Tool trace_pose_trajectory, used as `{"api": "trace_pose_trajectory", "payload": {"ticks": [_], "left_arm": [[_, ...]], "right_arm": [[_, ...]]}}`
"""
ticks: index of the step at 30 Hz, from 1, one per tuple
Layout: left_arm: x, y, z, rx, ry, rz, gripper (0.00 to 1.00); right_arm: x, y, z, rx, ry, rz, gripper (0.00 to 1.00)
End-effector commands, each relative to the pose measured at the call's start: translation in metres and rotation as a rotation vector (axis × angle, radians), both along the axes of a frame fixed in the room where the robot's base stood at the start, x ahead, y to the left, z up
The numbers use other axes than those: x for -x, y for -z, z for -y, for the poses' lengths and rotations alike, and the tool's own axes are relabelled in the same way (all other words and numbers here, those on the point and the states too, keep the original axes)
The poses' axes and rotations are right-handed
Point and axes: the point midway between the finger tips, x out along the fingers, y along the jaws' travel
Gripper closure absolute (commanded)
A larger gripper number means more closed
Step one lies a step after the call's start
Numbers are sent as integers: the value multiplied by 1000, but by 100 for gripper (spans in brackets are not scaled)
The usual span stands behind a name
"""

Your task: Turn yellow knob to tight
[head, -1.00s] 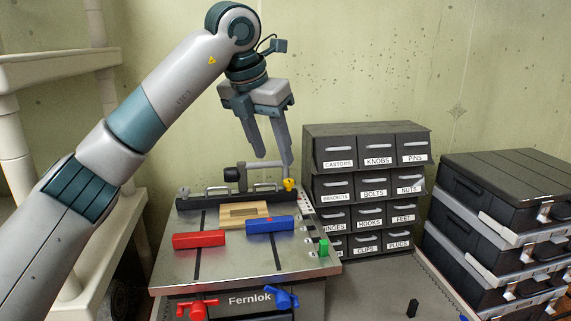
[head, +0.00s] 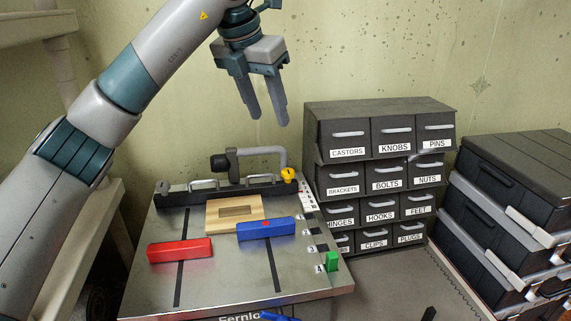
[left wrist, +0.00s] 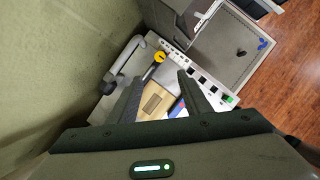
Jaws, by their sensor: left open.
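The yellow knob (head: 288,174) sits at the right end of the black fence bar at the back of the metal worktop (head: 215,280). It also shows in the left wrist view (left wrist: 159,57), beyond and between the fingers. My left gripper (head: 268,119) is open and empty, fingers pointing down, above and behind the knob and apart from it. The same gripper shows in the left wrist view (left wrist: 158,93). My right gripper is not in view.
On the worktop are a wooden piece (head: 215,220), a red block (head: 180,250), a blue block (head: 266,229) and a green piece (head: 332,262). A labelled drawer cabinet (head: 380,125) stands behind right. Stacked black cases (head: 515,190) stand at far right. A wall is close behind.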

Motion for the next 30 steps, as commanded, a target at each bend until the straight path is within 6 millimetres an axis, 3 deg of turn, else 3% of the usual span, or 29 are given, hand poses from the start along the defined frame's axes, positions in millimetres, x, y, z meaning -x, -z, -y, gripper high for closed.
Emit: {"api": "trace_pose_trajectory", "payload": {"ticks": [8, 14, 30], "left_arm": [[-2, 5, 1, 0, 0, -1, 56], [-7, 22, 5, 0, 0, -2, 56], [-36, 108, 25, -1, 1, -4, 56]], "right_arm": [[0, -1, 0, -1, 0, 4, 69], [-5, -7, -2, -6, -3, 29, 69], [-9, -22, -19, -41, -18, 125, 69]]}}
